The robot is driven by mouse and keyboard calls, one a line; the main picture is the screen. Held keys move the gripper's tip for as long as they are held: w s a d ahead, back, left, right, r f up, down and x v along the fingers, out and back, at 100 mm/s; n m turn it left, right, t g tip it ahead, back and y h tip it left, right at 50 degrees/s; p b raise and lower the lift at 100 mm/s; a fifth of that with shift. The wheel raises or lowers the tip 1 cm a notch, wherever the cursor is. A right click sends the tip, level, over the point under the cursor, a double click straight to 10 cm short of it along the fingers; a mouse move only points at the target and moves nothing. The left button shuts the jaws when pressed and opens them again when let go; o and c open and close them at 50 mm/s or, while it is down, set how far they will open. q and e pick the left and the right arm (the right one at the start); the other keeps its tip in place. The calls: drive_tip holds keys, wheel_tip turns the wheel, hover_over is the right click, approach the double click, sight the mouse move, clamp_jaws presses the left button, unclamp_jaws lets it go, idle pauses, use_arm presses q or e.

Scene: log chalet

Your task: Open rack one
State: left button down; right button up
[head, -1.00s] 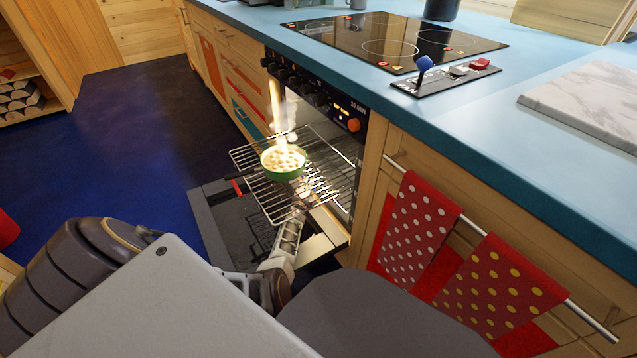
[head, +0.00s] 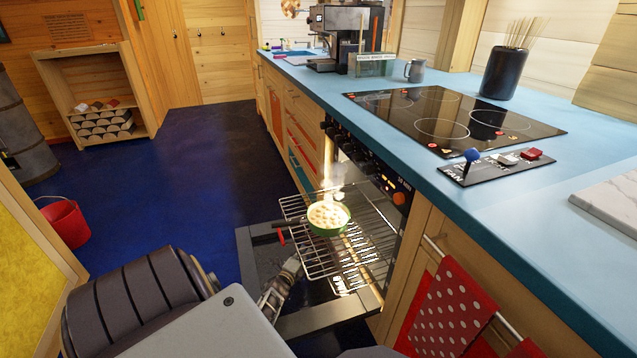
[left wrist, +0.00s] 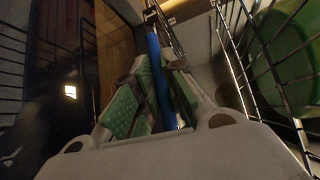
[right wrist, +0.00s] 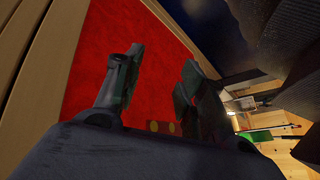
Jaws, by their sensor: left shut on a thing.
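The oven (head: 397,190) has its door (head: 325,318) folded down. A wire rack (head: 362,262) sticks out over the door, with a steaming green dish (head: 328,228) on it. A small red tab (head: 281,237) shows at the rack's outer edge. My left gripper (head: 292,265) is low beside the rack's near outer corner, above the door. In the left wrist view its green-padded fingers are shut on a blue bar (left wrist: 157,75); what the bar belongs to is unclear. My right gripper (right wrist: 158,75) is open and empty before a red surface (right wrist: 95,60).
The blue counter (head: 440,190) holds a cooktop (head: 455,120) and a lever panel (head: 490,165). A dotted red towel (head: 452,315) hangs right of the oven. The blue floor (head: 190,190) left of the door is clear; a red bucket (head: 65,222) stands farther left.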

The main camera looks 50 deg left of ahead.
use_arm(q)
drive_tip(key=s+a, duration=0.1)
drive_tip(key=s, duration=0.1)
drive_tip(key=s+a, duration=0.1)
drive_tip(key=s, duration=0.2)
drive_tip(key=s+a, duration=0.1)
drive_tip(key=s, duration=0.2)
drive_tip(key=shift+s+a+p, duration=0.15)
drive_tip(key=shift+a+p, duration=0.1)
drive_tip(key=shift+p, duration=0.1)
use_arm(e)
drive_tip(key=shift+d+r, duration=0.25)
drive_tip(key=shift+r, duration=0.7)
use_arm(q)
drive_tip(key=c, duration=1.5)
unclamp_jaws()
use_arm(e)
drive_tip(key=shift+r, duration=0.1)
drive_tip(key=shift+s, duration=0.1)
use_arm(q)
drive_tip(key=shift+s+d, duration=0.1)
drive_tip(key=shift+s, duration=0.05)
drive_tip(key=shift+v, duration=5.8)
drive_tip(key=shift+f, duration=0.1)
